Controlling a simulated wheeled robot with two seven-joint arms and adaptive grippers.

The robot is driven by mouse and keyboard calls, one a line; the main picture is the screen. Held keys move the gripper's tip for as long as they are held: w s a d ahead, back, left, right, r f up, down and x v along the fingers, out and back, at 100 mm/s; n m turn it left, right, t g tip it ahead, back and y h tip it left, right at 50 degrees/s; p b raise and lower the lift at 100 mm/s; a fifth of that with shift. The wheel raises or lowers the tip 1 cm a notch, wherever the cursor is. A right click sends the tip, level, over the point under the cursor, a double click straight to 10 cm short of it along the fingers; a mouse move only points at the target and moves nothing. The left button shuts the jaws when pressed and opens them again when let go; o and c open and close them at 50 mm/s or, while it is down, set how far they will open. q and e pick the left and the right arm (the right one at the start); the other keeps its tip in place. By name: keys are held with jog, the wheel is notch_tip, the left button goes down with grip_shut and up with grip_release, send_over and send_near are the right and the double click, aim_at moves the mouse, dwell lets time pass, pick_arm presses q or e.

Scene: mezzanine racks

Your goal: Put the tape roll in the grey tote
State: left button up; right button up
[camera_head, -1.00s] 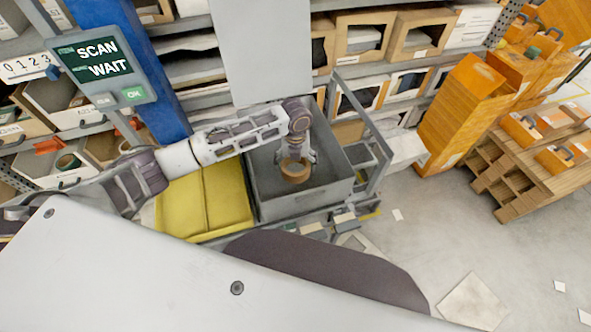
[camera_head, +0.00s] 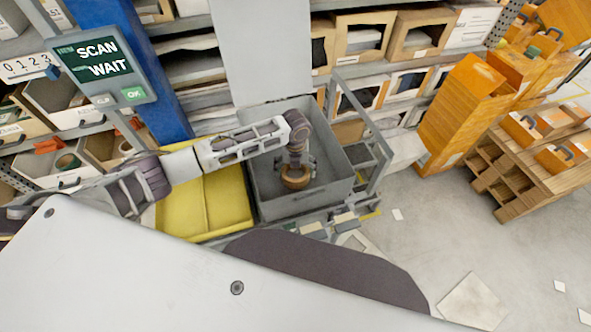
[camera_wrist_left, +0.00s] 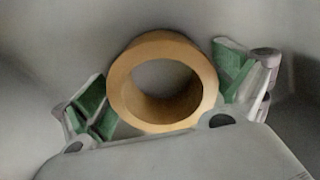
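The tape roll (camera_head: 296,183) is a tan-brown ring inside the grey tote (camera_head: 305,205), low down in its middle. My left gripper (camera_head: 297,172) reaches down into the tote from above and is shut on the roll. In the left wrist view the roll (camera_wrist_left: 120,88) sits between the two green-padded fingers of the left gripper (camera_wrist_left: 163,92), one at each side, its hole facing the camera. Whether the roll touches the tote floor cannot be told. My right gripper is not in view.
A yellow tote (camera_head: 205,205) stands left of the grey tote. A metal frame (camera_head: 365,130) rises along the grey tote's right side. Shelves with bins stand behind. A sign post (camera_head: 155,70) is at the left. An orange cabinet (camera_head: 460,110) and wooden pallets stand right.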

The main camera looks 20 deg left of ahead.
pick_arm(q)
jog(key=shift+r, duration=0.1)
dwell(0.3)
notch_tip(320, 180, up, 12)
dwell(0.7)
dwell(0.8)
